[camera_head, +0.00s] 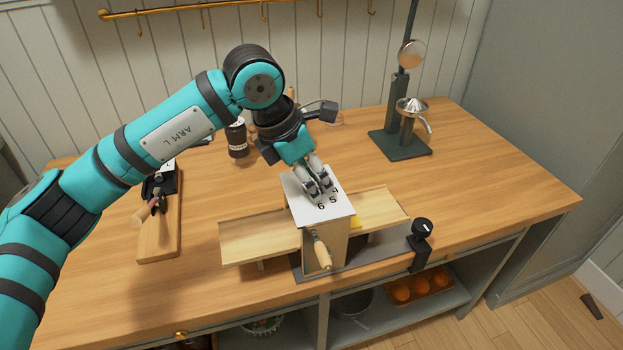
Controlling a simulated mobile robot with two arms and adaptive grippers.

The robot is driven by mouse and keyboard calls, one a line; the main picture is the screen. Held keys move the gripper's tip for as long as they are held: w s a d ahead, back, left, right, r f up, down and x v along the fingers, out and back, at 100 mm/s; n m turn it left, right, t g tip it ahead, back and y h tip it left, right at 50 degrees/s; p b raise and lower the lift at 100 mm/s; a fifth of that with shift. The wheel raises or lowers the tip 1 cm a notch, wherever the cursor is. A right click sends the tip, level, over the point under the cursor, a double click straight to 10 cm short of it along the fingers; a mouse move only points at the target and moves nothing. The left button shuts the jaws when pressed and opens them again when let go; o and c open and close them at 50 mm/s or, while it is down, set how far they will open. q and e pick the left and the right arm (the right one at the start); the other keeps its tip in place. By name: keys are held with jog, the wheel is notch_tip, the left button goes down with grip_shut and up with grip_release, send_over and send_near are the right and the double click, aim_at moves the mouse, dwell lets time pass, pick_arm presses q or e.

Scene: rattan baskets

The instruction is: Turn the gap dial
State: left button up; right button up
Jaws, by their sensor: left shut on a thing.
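The gap dial sits on the white top plate (298,205) of a wooden mill-like box (322,240) and is mostly hidden by my fingers. The black figures 4, 5 and 6 show on the plate at the front right of the fingers. My left gripper (319,188) reaches down from above and is shut on the dial at the plate. How far the dial is turned cannot be seen. My right gripper is not in view.
Wooden boards (252,238) extend from both sides of the box. A black knob (422,228) stands at right, a dark stand (400,145) behind. A tool board (160,235) lies left, a dark bottle (237,140) at the back.

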pick_arm(q)
jog(key=shift+r, duration=0.1)
jog(key=o, duration=1.2)
jog(key=v, duration=1.2)
jog(key=shift+a, duration=0.1)
jog(key=shift+s, duration=0.1)
